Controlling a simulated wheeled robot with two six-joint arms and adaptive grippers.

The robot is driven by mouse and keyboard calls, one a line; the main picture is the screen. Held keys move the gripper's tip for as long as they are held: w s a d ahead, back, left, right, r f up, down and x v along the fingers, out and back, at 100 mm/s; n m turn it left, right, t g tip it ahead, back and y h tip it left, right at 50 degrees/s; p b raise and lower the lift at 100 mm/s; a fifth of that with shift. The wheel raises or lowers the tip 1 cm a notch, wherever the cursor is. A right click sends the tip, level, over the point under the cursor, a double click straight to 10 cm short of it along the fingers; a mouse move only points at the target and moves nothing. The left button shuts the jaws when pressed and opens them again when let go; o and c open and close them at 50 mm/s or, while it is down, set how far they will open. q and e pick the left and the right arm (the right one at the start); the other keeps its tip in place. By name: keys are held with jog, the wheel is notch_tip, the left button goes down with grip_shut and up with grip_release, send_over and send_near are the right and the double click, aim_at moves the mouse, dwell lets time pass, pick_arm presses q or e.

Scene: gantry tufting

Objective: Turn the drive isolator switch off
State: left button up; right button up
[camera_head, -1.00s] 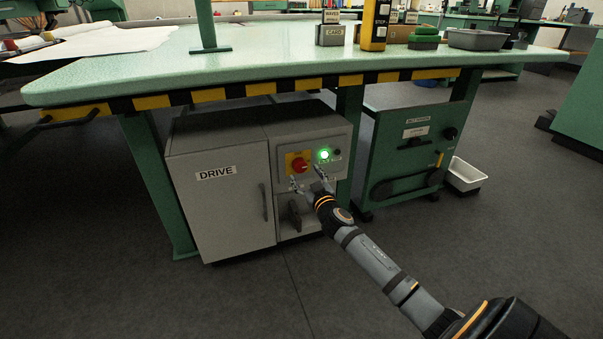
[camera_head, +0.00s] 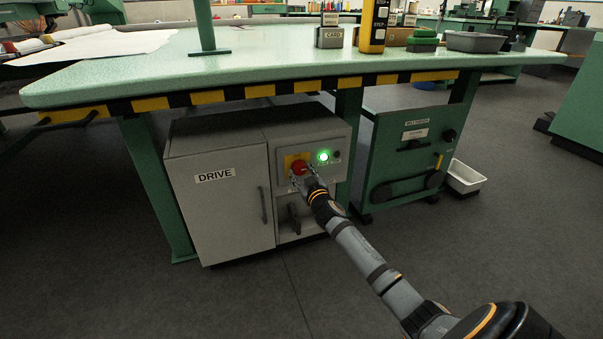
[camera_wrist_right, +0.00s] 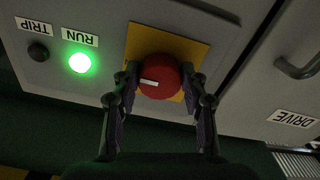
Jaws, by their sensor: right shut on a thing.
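The drive isolator switch is a red round knob (camera_head: 299,167) on a yellow plate (camera_wrist_right: 135,42), set in the front panel of the grey DRIVE cabinet (camera_head: 217,215). In the right wrist view the red knob (camera_wrist_right: 158,76) shows a short white mark that lies nearly level in the picture. My right gripper (camera_head: 303,177) is at the knob, with one finger on each side of it, shut on it. Its fingers also show in the right wrist view (camera_wrist_right: 160,92). The green RUN lamp (camera_wrist_right: 79,62) is lit. My left gripper is not in view.
A dark TRIP lamp (camera_wrist_right: 38,52) sits beside the RUN lamp. The green table (camera_head: 290,65) overhangs the cabinet. A dark handle (camera_head: 294,218) is below the knob. A green cabinet (camera_head: 410,150) and a white bin (camera_head: 466,178) stand to the right. The floor in front is clear.

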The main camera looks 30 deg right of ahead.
jog(key=shift+n, duration=0.5)
jog(key=n+p, duration=0.1)
jog(key=n, duration=0.1)
jog(key=shift+r+n+p, duration=0.15)
jog(key=shift+n+p, duration=0.2)
jog(key=shift+n, duration=0.05)
jog(key=n+p, duration=0.1)
jog(key=n, duration=0.4)
jog(key=shift+d+p, duration=0.1)
jog(key=shift+p, duration=0.3)
jog(key=n+p, duration=0.1)
jog(key=n, duration=0.4)
jog(key=shift+r, duration=0.1)
jog(key=shift+n+p, duration=0.6)
jog(key=shift+n, duration=1.7)
jog(key=o, duration=1.1)
jog(key=shift+o, duration=0.2)
